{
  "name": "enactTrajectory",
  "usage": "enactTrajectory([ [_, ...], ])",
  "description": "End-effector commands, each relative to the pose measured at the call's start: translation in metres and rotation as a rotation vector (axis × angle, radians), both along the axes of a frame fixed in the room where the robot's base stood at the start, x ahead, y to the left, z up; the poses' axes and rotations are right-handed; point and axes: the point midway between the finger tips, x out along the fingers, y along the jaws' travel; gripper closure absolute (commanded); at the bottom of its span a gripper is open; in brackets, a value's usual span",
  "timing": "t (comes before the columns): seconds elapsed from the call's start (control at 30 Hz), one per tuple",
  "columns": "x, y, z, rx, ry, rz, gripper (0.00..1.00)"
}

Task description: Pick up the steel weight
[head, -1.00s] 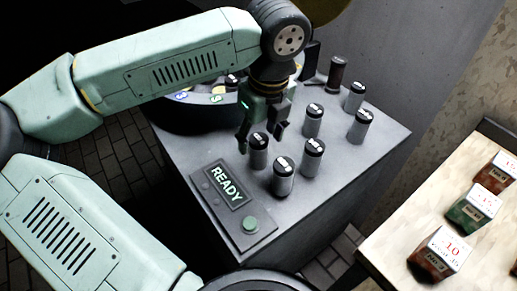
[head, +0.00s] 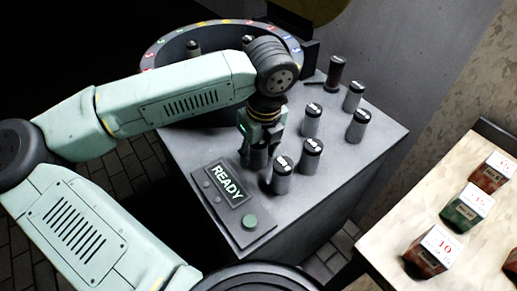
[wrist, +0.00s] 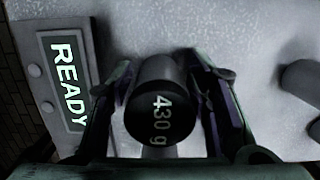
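My gripper points down, with one finger on each side of the weight. Whether the fingers press on it is not clear. Other similar black-capped steel weights stand close by on the grey console, including one in front (head: 282,178) and one to its right (head: 310,160).
The console top (head: 350,175) carries a READY display (head: 228,190) and a green button (head: 250,222) at the front left. A round dial ring (head: 148,58) is behind my arm. A dark post (head: 335,73) stands behind. A table (head: 400,235) with labelled blocks is at right.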

Motion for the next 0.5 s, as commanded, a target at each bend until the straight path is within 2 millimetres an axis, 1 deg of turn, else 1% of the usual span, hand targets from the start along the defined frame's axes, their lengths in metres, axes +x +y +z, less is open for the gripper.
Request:
enactTrajectory([
  [0.03, 0.0001, 0.0000, 0.0001, 0.000, 0.000, 0.000, 0.60],
  [0.07, 0.0001, 0.0000, 0.0002, 0.000, 0.000, 0.000, 0.62],
  [0.5, 0.0000, 0.0000, 0.0003, 0.000, 0.000, 0.000, 0.92],
])
